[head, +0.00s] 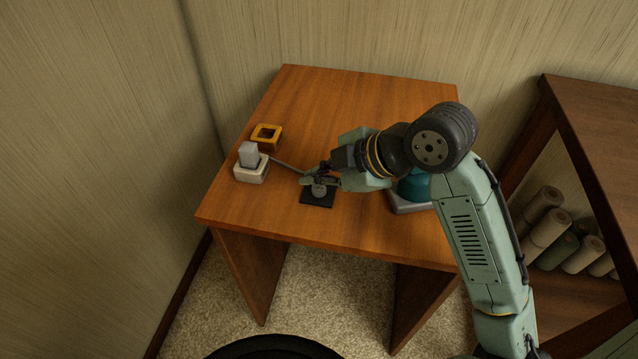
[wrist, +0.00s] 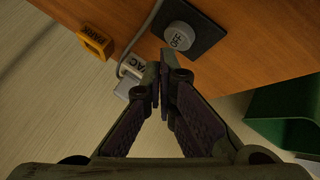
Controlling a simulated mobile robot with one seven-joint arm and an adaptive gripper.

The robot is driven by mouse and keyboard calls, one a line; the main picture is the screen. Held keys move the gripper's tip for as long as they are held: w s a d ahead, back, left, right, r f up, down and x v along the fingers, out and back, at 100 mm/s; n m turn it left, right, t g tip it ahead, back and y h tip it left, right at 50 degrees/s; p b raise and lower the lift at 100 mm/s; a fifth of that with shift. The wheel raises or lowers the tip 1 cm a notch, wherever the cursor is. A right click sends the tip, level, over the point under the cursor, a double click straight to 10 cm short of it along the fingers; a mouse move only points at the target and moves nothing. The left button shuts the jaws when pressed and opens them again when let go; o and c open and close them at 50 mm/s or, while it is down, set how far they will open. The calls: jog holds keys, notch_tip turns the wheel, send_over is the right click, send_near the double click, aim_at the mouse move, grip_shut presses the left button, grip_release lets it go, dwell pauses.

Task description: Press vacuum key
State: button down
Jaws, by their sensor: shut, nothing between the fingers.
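A white block labelled VAC (head: 251,174) with an upright grey piece (head: 249,154) on top stands at the table's left side. The VAC label (wrist: 138,66) also shows in the wrist view, partly hidden by my gripper. A round grey knob marked OFF (wrist: 179,38) sits on a black plate (wrist: 205,27); in the head view the plate (head: 317,199) lies right of the VAC block. My gripper (head: 312,179) is shut and empty, appearing over the plate's far edge in the head view. In the wrist view its fingertips (wrist: 160,75) meet just below the knob. Contact cannot be told.
A yellow square frame (head: 266,136), labelled PARK in the wrist view (wrist: 93,42), stands behind the VAC block. A grey cord (head: 287,166) runs from that block toward the plate. A teal dome on a grey base (head: 409,204) is partly behind my arm. The table's front is clear.

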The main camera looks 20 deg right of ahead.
aim_at(317, 192)
jog(key=shift+r, duration=0.25)
notch_tip(317, 192, up, 5)
jog(key=p, duration=0.3)
jog(key=shift+f, duration=0.1)
dwell(0.9)
